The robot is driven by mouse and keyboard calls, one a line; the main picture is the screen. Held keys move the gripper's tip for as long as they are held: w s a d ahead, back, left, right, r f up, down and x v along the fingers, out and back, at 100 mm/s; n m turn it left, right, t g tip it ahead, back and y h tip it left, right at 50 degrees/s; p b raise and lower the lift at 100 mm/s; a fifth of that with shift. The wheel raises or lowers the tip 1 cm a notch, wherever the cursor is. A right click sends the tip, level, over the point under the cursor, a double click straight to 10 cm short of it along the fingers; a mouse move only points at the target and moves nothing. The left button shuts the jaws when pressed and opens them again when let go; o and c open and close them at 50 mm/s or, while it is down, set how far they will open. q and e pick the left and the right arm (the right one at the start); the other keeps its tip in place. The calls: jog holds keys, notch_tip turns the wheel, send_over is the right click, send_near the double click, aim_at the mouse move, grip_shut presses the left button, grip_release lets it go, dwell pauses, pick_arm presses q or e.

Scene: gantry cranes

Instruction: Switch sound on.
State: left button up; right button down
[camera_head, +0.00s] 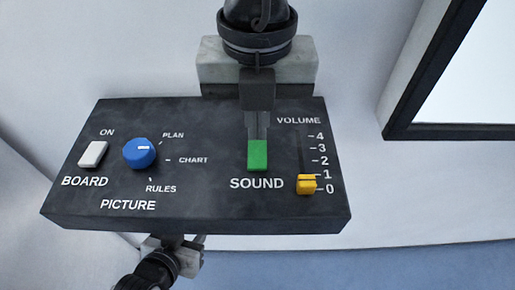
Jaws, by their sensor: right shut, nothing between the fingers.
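The green SOUND switch (257,158) is on the dark control panel (215,215), right of the middle, above the word SOUND. My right gripper (257,132) comes in from the top, shut and empty. Its fingertips are at the top edge of the green switch and hide any marking above it. I cannot tell whether they touch it or which way the switch is tipped. My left gripper (188,246) shows partly below the panel's front edge; its fingers are mostly hidden.
The panel also has a white BOARD switch (93,154), a blue PICTURE knob (139,153) with its mark toward the right, and a yellow VOLUME slider (306,184) low, near 0. A dark-framed screen (450,131) is at the upper right.

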aim_at(257, 145)
jog(key=shift+f+b, duration=1.1)
jog(key=shift+b, duration=0.15)
dwell(0.5)
jog(key=shift+r+p, duration=1.45)
jog(key=shift+r, duration=2.2)
